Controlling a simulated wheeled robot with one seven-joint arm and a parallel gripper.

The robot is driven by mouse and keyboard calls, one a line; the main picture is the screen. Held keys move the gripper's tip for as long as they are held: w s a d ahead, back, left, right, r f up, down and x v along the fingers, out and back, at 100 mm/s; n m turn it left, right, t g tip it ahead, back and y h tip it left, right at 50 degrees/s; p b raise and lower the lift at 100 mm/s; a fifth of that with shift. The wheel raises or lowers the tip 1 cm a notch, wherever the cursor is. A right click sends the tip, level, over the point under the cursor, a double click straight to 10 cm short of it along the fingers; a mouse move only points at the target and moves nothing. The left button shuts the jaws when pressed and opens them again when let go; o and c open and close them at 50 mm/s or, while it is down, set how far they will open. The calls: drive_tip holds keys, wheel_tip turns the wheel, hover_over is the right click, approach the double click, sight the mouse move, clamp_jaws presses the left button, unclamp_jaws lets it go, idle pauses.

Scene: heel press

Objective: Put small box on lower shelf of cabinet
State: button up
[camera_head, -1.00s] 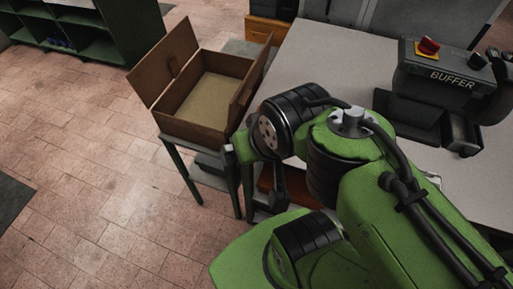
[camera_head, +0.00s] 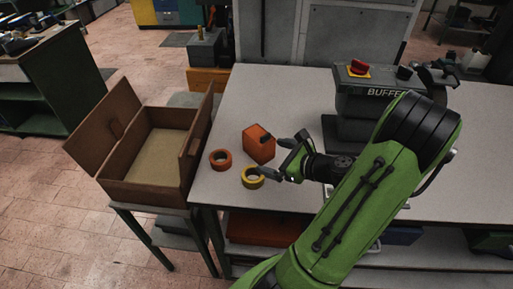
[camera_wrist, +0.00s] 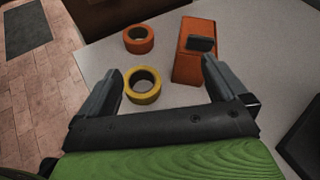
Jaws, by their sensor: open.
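A small orange box (camera_head: 258,139) with a dark piece on one face stands on the grey worktable, left of the buffer machine. It also shows in the wrist view (camera_wrist: 194,62), close to the right fingertip. My gripper (camera_head: 270,157) is open and empty at the table's left part, beside the box and above a yellow tape roll (camera_head: 247,180). In the wrist view my jaws (camera_wrist: 161,68) are apart, with the yellow roll between them. A dark green cabinet (camera_head: 75,75) with open shelves stands at the left; its lower shelf is partly visible.
An orange tape roll (camera_head: 213,164) lies left of the box. An open brown wooden box (camera_head: 140,190) on a stand adjoins the table's left edge. The buffer machine (camera_head: 372,95) stands to the right. Floor between cabinet and stand is clear.

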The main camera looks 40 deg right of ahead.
sight(258, 137)
drive_tip(key=s+d+m+t+h, duration=0.1)
drive_tip(key=s+d+m+h, duration=0.2)
drive_tip(key=d+m, duration=0.1)
drive_tip(key=x, duration=1.6)
drive_tip(key=shift+w+a+b, duration=0.1)
drive_tip(key=shift+w+b, duration=0.05)
drive_tip(key=shift+b, duration=0.2)
drive_tip(key=shift+c, duration=0.2)
drive_tip(key=c, duration=1.1)
wheel_tip(258, 137, up, 10)
drive_tip(key=p, duration=0.2)
drive_tip(key=shift+r+p, duration=0.1)
drive_tip(key=shift+p, duration=0.25)
